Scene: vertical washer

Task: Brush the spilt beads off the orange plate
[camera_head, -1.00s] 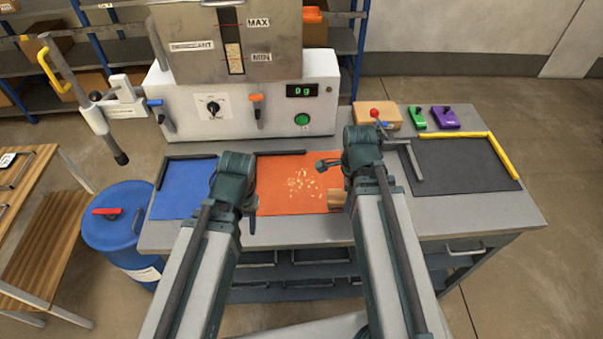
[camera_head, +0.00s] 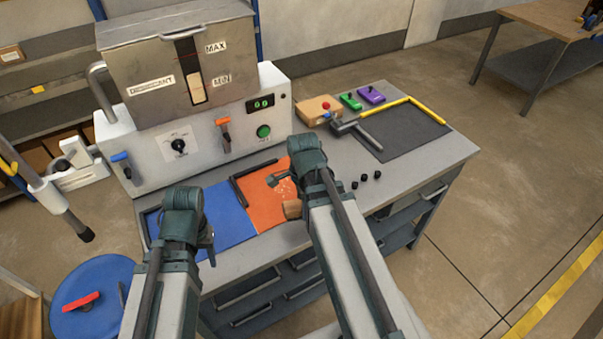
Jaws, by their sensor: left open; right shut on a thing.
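The orange plate (camera_head: 262,212) lies flat on the grey bench, right of a blue plate (camera_head: 226,216). Pale beads (camera_head: 287,188) are scattered on its right part, partly hidden by my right arm. My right gripper (camera_head: 297,192) is over the plate's right side, its fingers mostly hidden behind its wrist. It is shut on a tan block-like thing (camera_head: 292,209), which looks like a brush; its contact with the plate cannot be told. My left gripper (camera_head: 208,238) is open near the front of the blue plate, mostly hidden by its own wrist, away from the beads.
A white machine (camera_head: 190,140) with a metal hopper stands behind the plates. A dark plate (camera_head: 400,135) with a yellow bar (camera_head: 413,105) lies at right. A blue drum (camera_head: 98,290) stands at lower left.

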